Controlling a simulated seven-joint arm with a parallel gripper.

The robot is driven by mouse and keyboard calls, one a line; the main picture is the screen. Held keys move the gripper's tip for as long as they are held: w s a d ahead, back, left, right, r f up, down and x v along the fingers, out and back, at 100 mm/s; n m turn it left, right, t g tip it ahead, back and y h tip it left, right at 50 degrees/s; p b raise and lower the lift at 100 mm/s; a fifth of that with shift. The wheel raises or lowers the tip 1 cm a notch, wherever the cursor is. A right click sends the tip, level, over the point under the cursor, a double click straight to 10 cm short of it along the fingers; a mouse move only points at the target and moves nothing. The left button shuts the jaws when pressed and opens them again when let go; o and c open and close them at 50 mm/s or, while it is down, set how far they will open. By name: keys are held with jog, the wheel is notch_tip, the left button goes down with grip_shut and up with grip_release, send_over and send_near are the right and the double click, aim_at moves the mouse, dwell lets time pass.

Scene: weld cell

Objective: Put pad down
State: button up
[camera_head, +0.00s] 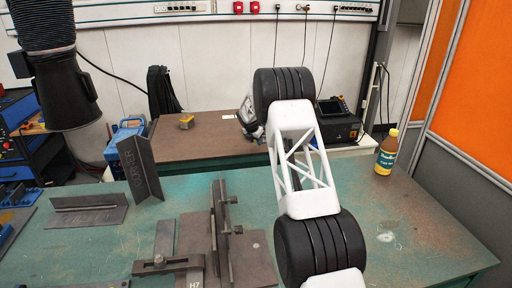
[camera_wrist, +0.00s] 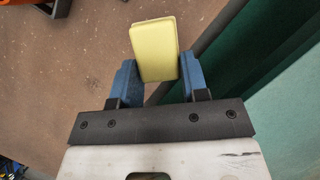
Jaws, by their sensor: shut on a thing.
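The pad (camera_wrist: 155,48) is a pale yellow block with rounded corners in the wrist view. It stands a little tilted between the two blue fingers of my gripper (camera_wrist: 157,78), which is shut on it. Below the pad in that view is a brown tabletop (camera_wrist: 68,50), with a green surface (camera_wrist: 285,75) along the right. I cannot tell how far the pad is above the brown top. In the head view my arm reaches toward the brown table (camera_head: 210,142) and hides my fingers and the pad.
A small yellow and grey object (camera_head: 186,121) sits on the brown table. A dark device with a screen (camera_head: 335,122) is at the back. A bottle (camera_head: 386,152) stands on the green table (camera_head: 415,215) at the right. Steel plates and a clamp (camera_head: 170,265) occupy its front left.

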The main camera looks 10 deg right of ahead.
aim_at(255, 143)
jog(key=shift+w+f, duration=0.1)
jog(key=shift+f, duration=1.65)
jog(key=shift+f, duration=0.15)
jog(key=o, duration=1)
jog(key=shift+v, duration=6.15)
